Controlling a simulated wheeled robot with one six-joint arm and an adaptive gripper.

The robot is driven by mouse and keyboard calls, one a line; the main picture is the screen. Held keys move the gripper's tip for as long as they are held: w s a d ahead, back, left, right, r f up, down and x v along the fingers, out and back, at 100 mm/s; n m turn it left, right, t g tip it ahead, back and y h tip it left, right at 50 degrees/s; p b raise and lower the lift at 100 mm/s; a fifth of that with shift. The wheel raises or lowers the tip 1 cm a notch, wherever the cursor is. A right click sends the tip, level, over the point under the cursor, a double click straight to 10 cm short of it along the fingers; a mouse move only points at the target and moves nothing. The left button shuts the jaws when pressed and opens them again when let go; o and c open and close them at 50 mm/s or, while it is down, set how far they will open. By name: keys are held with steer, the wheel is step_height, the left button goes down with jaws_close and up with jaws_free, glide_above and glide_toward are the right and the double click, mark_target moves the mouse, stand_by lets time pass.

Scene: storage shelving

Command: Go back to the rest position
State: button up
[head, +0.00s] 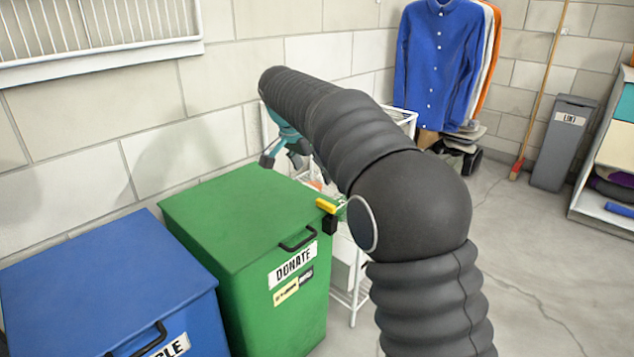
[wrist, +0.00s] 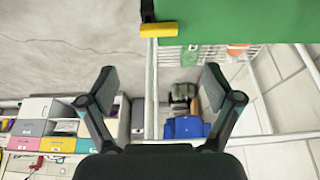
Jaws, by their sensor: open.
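My gripper (head: 284,157) hangs at the end of my black ribbed arm, which reaches from the lower right to the upper middle of the head view. It is above and behind the green bin (head: 225,215), close to the wall. In the wrist view my gripper (wrist: 158,85) shows both fingers spread wide, with nothing between them. The green bin's lid (wrist: 250,18) fills the upper right of that view. Its yellow latch (wrist: 172,29) is near the top middle.
A blue bin (head: 100,285) stands left of the green bin. A white wire rack (head: 355,305) stands right of it, partly behind my arm. Beyond are hanging shirts (head: 432,60), a broom (head: 540,90), a grey bin (head: 562,150) and shelving (head: 600,190). Floor at right is clear.

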steer(key=shift+s+a+r, duration=0.1)
steer(key=shift+s+r, duration=0.05)
steer(key=shift+r, duration=0.3)
steer(key=shift+n, duration=0.3)
steer(key=f+n, duration=0.1)
steer(key=f, duration=0.1)
steer(key=s+f+n, duration=0.1)
steer(key=f+n, duration=0.1)
steer(key=a+f+n, duration=0.1)
steer(key=n, duration=0.1)
steer(key=shift+s+f+y, duration=0.35)
steer(key=shift+f+y, duration=0.05)
steer(key=s+d, duration=0.8)
steer(key=s, duration=0.3)
steer(key=s+d+f+n+t+y, duration=0.1)
steer(key=s+d, duration=0.7)
steer(key=s, duration=0.4)
steer(key=s+d+n+t+y, duration=0.1)
steer(key=s+d, duration=0.7)
steer(key=s, duration=0.4)
steer(key=shift+f, duration=0.2)
